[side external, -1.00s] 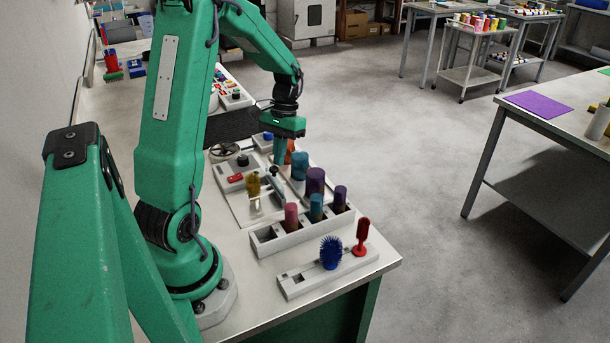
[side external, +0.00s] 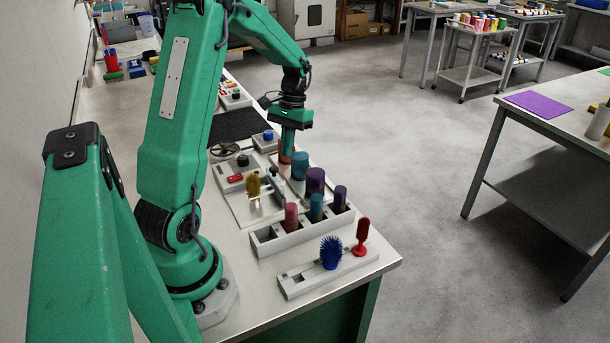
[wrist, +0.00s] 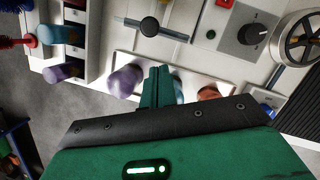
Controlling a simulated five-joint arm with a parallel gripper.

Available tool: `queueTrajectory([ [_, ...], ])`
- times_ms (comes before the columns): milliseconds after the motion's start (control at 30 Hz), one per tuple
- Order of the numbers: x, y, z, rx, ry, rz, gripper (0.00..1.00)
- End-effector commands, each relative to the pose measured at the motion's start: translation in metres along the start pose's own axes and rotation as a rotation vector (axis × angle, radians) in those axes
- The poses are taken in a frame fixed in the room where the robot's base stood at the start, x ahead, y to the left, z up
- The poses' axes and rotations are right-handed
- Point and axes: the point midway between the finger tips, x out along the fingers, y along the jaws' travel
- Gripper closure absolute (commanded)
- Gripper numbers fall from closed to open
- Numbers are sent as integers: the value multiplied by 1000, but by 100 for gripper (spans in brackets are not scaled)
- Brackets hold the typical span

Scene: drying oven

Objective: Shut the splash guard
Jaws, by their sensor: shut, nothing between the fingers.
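No part is plainly recognisable as the splash guard. On the pale panel (side external: 246,208), a short metal bar carries a black knob (side external: 273,173). This knob also shows at the top of the wrist view (wrist: 150,27). My gripper (side external: 286,158) is shut and empty, pointing down beside the orange cylinder (side external: 291,172). In the wrist view my fingertips (wrist: 160,70) show between the purple cylinder (wrist: 125,80) and the orange one, partly hiding a teal cylinder (wrist: 177,88). The knob lies apart from my fingers. Contact with the cylinders cannot be told.
Teal (side external: 300,165) and purple (side external: 315,181) cylinders stand in a row with the orange one. A grey rack (side external: 272,242) with several cylinders and a brush holder (side external: 300,283) lie nearer. A control box with a black dial (wrist: 247,35) and a handwheel (wrist: 300,36) stand close by.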

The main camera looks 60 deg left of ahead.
Motion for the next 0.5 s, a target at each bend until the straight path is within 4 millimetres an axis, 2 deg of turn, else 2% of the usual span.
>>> queueTrajectory([
  [33,-5,0,-5,1,4,-1,100],
  [300,-55,2,-4,0,7,-3,100],
  [500,-84,3,-4,0,5,-3,100],
])
